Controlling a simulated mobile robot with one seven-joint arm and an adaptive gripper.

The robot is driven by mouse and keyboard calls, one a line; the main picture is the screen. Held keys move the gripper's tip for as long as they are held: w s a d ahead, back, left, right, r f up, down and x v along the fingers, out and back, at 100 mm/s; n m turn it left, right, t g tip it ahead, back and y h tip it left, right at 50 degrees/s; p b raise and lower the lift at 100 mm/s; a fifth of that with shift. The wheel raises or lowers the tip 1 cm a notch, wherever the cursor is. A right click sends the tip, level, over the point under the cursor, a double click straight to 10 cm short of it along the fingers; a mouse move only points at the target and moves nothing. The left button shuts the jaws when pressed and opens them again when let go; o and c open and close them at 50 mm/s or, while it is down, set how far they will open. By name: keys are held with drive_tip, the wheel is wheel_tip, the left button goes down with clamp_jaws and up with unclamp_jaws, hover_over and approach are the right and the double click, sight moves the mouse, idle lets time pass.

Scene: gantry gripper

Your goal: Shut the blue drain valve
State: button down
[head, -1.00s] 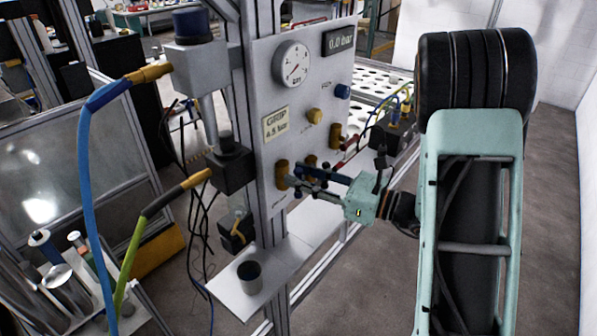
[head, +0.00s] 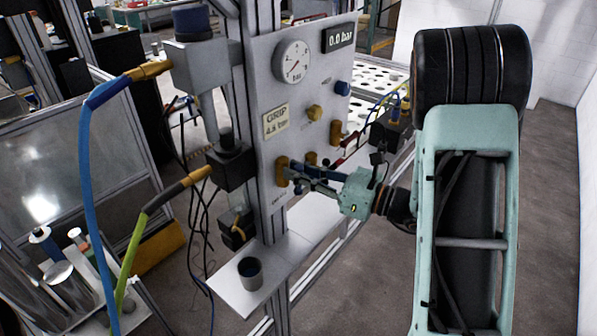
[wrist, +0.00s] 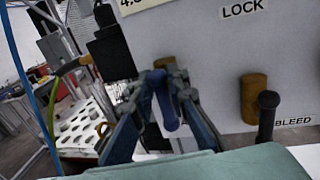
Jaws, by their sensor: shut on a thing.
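The blue drain valve has a brass body (head: 282,170) low on the left of the grey panel in the head view. Its blue lever (wrist: 168,110) shows between my fingers in the wrist view, hanging downward in that picture below the brass body (wrist: 165,62). My gripper (head: 298,174) reaches in from the right, close to the panel. In the wrist view my gripper (wrist: 167,84) is shut on the lever, one finger on each side. The fingers hide part of the lever, and its exact turn angle is hard to read.
To the right, a brass valve (wrist: 255,88) with a black lever (wrist: 267,115) stands close, labelled BLEED. A cup (head: 250,273) stands on the shelf below. Hoses hang at the left.

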drive_tip(key=shift+d, duration=0.1)
drive_tip(key=m, duration=0.1)
drive_tip(key=m+p, duration=0.1)
drive_tip(key=m, duration=0.3)
drive_tip(key=shift+w+d+t+y, duration=0.3)
drive_tip(key=shift+w+t+y, duration=0.1)
drive_tip(key=shift+w+d+f+m+t+h+p, duration=0.15)
drive_tip(key=shift+f+m+t+p, duration=0.6)
drive_tip(key=shift+m, duration=1.7)
drive_tip(key=shift+w+d+f+m+t+h+p, duration=0.15)
drive_tip(key=shift+m+t+p, duration=0.25)
drive_tip(key=shift+m+p, duration=1.4)
drive_tip(key=shift+w+f+m+t+h+p, duration=0.15)
drive_tip(key=shift+f+m+t+p, duration=0.3)
drive_tip(key=shift+m, duration=2.7)
drive_tip(key=shift+r, duration=0.1)
drive_tip(key=c, duration=2)
unclamp_jaws()
